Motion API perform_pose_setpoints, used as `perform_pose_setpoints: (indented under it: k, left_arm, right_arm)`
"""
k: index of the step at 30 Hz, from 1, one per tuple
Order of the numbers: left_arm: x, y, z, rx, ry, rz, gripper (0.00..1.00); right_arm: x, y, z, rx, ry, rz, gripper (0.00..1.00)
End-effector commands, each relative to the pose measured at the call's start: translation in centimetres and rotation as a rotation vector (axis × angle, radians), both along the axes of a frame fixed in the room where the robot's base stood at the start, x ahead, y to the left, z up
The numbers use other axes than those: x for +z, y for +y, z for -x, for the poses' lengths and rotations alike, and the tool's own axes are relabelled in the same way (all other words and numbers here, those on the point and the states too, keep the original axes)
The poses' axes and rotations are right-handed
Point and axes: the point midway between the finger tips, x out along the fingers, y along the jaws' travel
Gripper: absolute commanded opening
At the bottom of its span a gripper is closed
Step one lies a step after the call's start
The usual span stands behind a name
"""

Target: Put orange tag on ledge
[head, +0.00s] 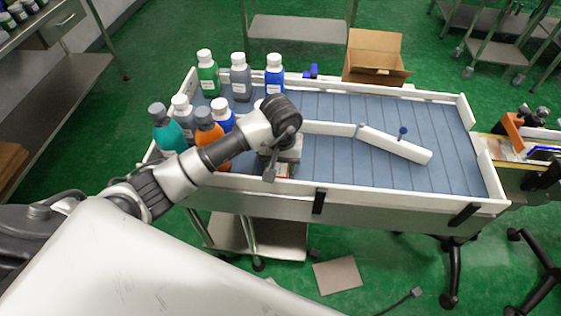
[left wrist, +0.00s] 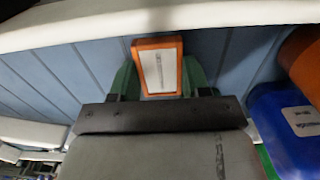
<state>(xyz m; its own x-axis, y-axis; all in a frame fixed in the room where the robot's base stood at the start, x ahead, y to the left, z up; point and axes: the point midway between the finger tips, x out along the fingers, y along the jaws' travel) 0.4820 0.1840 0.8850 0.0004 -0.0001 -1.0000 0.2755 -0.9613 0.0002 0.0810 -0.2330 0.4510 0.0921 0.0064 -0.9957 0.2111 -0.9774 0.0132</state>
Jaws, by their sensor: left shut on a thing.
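The orange tag (left wrist: 157,66) shows in the left wrist view as an orange frame around a pale face. It sits between the green fingertips of my left gripper (left wrist: 157,78), which is shut on it. In the head view my left gripper (head: 282,168) points down at the near side of the blue slatted table, close to its white front ledge (head: 385,198). The tag is mostly hidden there by my wrist. In the left wrist view the white ledge (left wrist: 160,18) runs across the top, beyond the tag. I cannot tell whether the tag touches anything below. My right gripper is not in view.
Several bottles, such as an orange one (head: 208,132) and a teal one (head: 167,130), stand at the table's left end. A white angled rail (head: 395,143) crosses the middle. An open cardboard box (head: 375,58) is at the back. The table's right front is clear.

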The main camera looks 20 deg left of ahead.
Motion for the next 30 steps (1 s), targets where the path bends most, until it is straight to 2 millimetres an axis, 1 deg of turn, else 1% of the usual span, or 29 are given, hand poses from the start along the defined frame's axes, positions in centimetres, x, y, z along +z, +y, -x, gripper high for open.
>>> perform_pose_setpoints:
  k: [1,2,6,14,17,20,25,30]
  left_arm:
    - [-0.3,0.0,0.0,-0.001,-0.001,-0.001,0.24]
    - [-0.1,0.0,0.0,-0.001,0.0,0.0,0.51]
    - [-0.1,0.0,0.0,0.0,0.0,0.0,0.72]
    - [-0.1,0.0,0.0,0.0,0.0,0.0,0.72]
    - [0.5,0.0,0.0,0.001,0.001,0.001,0.72]
    - [2.2,0.1,-0.1,-0.002,-0.003,-0.002,0.72]
    - [6.1,0.1,-0.1,-0.001,-0.003,-0.003,0.72]
    - [9.4,0.0,-0.1,-0.001,-0.003,-0.002,0.72]
  right_arm:
    - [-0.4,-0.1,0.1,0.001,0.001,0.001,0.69]
    - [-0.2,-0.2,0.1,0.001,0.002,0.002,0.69]
    - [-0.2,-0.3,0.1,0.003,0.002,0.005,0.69]
    - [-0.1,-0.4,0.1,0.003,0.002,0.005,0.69]
    - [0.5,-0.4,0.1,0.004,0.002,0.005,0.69]
    - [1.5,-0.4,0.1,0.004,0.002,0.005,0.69]
    - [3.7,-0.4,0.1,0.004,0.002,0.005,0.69]
    - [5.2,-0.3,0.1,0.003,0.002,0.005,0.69]
